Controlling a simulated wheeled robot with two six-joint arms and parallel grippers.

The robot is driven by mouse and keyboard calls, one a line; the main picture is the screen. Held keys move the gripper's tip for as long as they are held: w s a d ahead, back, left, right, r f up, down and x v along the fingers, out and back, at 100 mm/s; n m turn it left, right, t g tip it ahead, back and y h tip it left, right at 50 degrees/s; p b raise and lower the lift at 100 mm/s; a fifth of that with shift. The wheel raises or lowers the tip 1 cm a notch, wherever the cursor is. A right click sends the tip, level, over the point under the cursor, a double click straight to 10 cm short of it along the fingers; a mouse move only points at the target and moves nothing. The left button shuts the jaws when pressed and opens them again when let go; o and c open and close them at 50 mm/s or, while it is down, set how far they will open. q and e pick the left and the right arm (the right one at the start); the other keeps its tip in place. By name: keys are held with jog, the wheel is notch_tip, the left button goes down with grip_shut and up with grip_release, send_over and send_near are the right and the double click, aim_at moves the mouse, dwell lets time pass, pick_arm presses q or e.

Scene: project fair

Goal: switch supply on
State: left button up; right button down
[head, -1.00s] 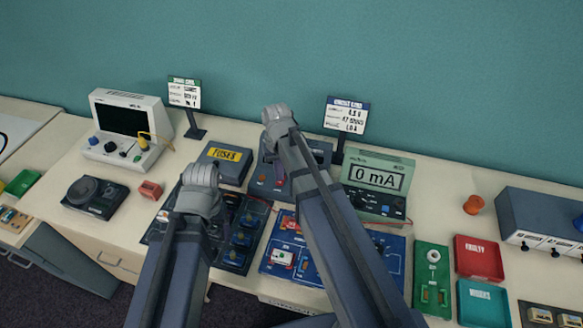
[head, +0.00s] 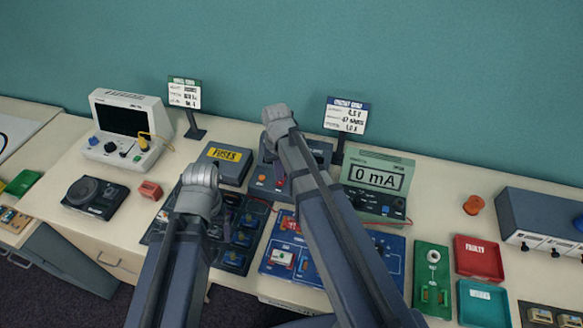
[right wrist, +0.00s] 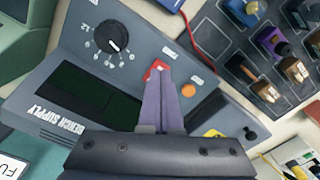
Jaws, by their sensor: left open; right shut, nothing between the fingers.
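In the head view the supply (head: 318,155) is partly hidden by my right arm. My right gripper (right wrist: 159,80) is shut and empty, its fingertips right at the red switch; I cannot tell whether they touch. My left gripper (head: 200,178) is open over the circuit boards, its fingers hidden.
A fuses box (head: 225,163) stands left of the supply, and a meter (head: 378,186) reading 0 mA stands right of it. A sign (head: 346,115) stands behind. Blue circuit boards (head: 388,258) lie in front. Red (head: 480,257) and teal (head: 484,303) trays are at the right.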

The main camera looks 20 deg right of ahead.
pick_arm(q)
jog(key=shift+f+b, duration=0.9)
pick_arm(e)
jog(key=shift+f, duration=0.95)
pick_arm(q)
jog(key=shift+r, duration=0.15)
pick_arm(e)
jog(key=shift+r, duration=0.2)
notch_tip(320, 180, up, 7)
jog(key=p, duration=0.7)
pick_arm(q)
notch_tip(320, 180, up, 7)
pick_arm(e)
jog(key=shift+f, duration=0.1)
pick_arm(q)
notch_tip(320, 180, down, 4)
jog(key=b, duration=0.3)
jog(key=shift+b, duration=0.4)
pick_arm(e)
jog(key=s+a+f+n, duration=0.2)
jog(key=s+a, duration=0.3)
jog(key=s, duration=0.2)
jog(key=s+a+f+n+h, duration=0.1)
jog(key=s+a+n, duration=0.1)
jog(key=s+a, duration=0.3)
jog(key=shift+s+a+f+n, duration=0.3)
jog(key=shift+s+f, duration=0.1)
jog(key=shift+s, duration=0.8)
pick_arm(q)
jog(key=shift+c, duration=0.3)
